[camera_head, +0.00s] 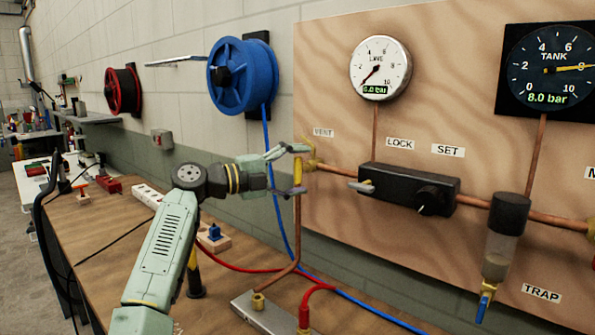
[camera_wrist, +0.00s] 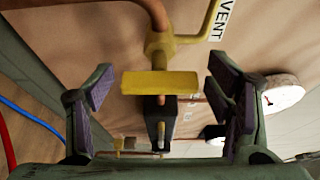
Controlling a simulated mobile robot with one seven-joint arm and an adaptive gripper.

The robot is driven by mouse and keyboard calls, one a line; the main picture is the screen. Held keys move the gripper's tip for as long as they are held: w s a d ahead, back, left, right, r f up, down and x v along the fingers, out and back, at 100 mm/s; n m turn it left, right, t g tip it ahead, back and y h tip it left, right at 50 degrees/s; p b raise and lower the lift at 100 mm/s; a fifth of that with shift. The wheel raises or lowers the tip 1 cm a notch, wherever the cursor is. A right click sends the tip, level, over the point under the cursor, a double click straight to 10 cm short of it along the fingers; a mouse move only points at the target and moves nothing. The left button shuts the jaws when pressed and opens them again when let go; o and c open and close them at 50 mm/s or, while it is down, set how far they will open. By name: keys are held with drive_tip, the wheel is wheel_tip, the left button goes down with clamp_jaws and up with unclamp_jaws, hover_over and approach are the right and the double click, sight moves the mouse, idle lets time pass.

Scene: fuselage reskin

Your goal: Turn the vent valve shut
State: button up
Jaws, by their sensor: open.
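The vent valve (camera_head: 309,160) is a yellow brass fitting on the copper pipe at the panel's left edge, beside the VENT label (camera_head: 323,132). In the wrist view its flat yellow handle (camera_wrist: 160,84) lies crosswise, in front of the valve body (camera_wrist: 161,46). My gripper (camera_head: 292,170) is at the valve in the head view and partly hides it. In the wrist view the two dark-padded fingers of my gripper (camera_wrist: 160,88) stand wide apart, one on each side of the handle. Gaps show between the handle ends and the pads, and nothing is held.
Right of the valve are a black LOCK/SET regulator (camera_head: 408,188), a LINE gauge (camera_head: 380,68) reading 0.0 bar and a TANK gauge (camera_head: 550,70) reading 8.0 bar. Below run a copper pipe (camera_head: 297,225) and a blue hose (camera_head: 281,215). A blue reel (camera_head: 240,75) hangs behind.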

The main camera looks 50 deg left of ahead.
drive_tip(key=shift+s, duration=0.1)
drive_tip(key=v, duration=1.1)
drive_tip(key=shift+s, duration=0.35)
drive_tip(key=shift+a, duration=0.2)
